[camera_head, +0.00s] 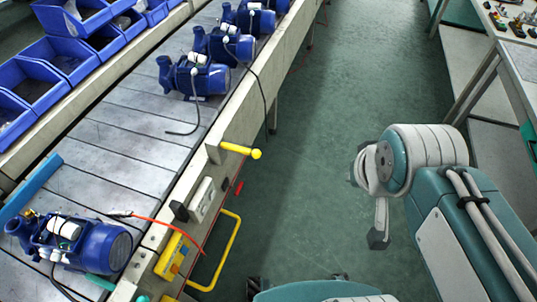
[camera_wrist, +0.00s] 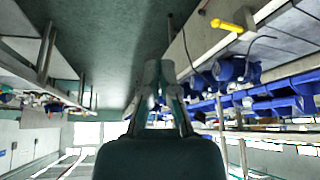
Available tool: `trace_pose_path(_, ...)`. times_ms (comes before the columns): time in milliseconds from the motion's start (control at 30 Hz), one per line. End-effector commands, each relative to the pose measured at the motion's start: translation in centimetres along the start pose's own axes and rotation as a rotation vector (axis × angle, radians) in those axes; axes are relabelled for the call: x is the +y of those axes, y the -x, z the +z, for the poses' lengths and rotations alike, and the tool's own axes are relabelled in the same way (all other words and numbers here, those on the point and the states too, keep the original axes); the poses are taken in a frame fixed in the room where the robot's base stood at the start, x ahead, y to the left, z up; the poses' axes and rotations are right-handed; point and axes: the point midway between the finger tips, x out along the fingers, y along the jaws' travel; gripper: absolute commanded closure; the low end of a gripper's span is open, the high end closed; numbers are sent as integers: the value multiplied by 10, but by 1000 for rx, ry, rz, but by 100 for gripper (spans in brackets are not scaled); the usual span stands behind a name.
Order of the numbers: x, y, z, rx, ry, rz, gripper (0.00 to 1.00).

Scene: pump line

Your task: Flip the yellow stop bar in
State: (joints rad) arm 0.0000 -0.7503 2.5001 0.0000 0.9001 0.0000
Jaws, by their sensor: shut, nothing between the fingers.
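The yellow stop bar (camera_head: 236,149) is a short rod with a round knob at its end. It sticks out from a bracket on the conveyor's side rail, over the aisle. In the wrist view the bar (camera_wrist: 227,26) is at the upper right, beyond and to the right of the fingers. My gripper (camera_head: 379,238) hangs over the aisle, well to the right of the bar and apart from it. In the wrist view my gripper (camera_wrist: 159,72) is shut and empty, with its fingertips together near the middle.
The conveyor (camera_head: 110,135) carries several blue pumps; the nearest pump (camera_head: 75,242) has a red lead beside it. A yellow tubular loop (camera_head: 237,248) and a yellow box (camera_head: 172,257) are on the rail's near side. A workbench (camera_head: 520,70) stands right. The green aisle floor (camera_head: 330,110) is free.

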Motion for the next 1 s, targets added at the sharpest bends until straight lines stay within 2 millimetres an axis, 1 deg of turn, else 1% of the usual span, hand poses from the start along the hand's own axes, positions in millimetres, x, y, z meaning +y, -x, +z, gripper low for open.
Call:
trace_pose_path(133, -2, -3, -1, -13, -20, -13, 100)
trace_pose_path(267, -13, -21, -4, -84, -142, -84, 100)
trace_pose_path(367, -28, -44, -9, -177, -314, -168, 100)
trace_pose_path(500, -46, -77, -19, -306, -592, -275, 100)
trace_pose_path(567, -53, -91, -24, -361, -715, -312, 100)
trace_pose_path(700, -64, -126, -36, -483, -1017, -382, 100)
trace_pose_path(833, -67, -162, -47, -588, -1312, -423, 100)
trace_pose_path(1000, -62, -215, -58, -704, -1709, -444, 100)
